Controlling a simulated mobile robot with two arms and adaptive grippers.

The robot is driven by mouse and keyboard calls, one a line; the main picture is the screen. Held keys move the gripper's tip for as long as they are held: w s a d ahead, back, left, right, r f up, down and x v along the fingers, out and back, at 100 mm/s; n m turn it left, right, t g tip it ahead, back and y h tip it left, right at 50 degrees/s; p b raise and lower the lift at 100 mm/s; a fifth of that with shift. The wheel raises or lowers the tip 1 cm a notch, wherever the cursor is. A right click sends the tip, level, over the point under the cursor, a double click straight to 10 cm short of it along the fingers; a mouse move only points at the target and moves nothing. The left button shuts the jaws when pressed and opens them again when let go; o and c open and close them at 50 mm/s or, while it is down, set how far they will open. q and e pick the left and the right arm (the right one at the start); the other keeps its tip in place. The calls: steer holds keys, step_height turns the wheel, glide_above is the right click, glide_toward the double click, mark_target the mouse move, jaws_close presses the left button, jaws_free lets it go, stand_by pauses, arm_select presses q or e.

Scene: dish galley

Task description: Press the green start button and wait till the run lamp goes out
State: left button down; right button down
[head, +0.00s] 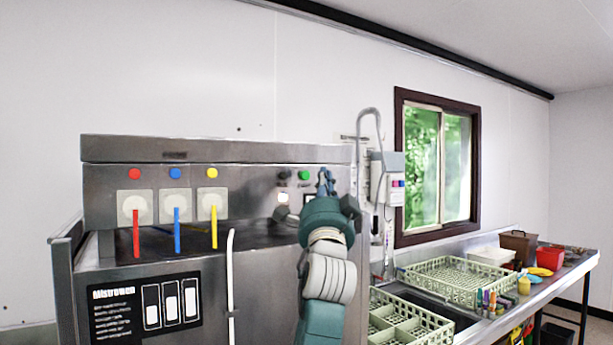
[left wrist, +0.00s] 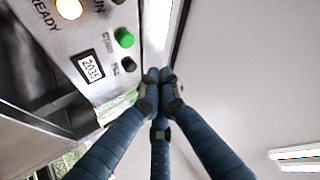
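The green start button (head: 304,175) is on the steel machine's front panel, and it also shows in the left wrist view (left wrist: 124,38). My left gripper (head: 326,182) is just right of it in the head view. In the left wrist view its blue fingers (left wrist: 159,78) are closed together, empty, and apart from the button. A lit lamp (left wrist: 69,8) sits beside the READY label. The lamp beside the partly cut-off RUN label (left wrist: 118,1) looks dark. A display (left wrist: 91,67) reads about 2035. My right gripper is not in view.
A black button (left wrist: 128,65) sits close to the green one. The machine (head: 200,155) also carries red, blue and yellow buttons and levers. Dish racks (head: 455,280) and containers stand on the counter to the right, below a window (head: 436,165).

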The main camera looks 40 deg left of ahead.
mark_target(305, 175)
arm_select(q)
steer(key=a, duration=0.1)
steer(key=w+a, duration=0.1)
steer(key=a, duration=0.2)
steer(key=shift+w+p, duration=0.35)
stand_by(0.5)
stand_by(0.7)
steer(key=shift+w+a, duration=0.15)
steer(key=shift+a, duration=0.3)
steer(key=shift+w+a+p, duration=0.15)
steer(key=shift+a+p, duration=0.15)
steer(key=shift+a, duration=0.1)
stand_by(0.6)
steer(key=shift+d, duration=0.1)
steer(key=shift+s+d, duration=0.3)
steer(key=shift+d, duration=0.35)
steer(key=shift+d, duration=0.1)
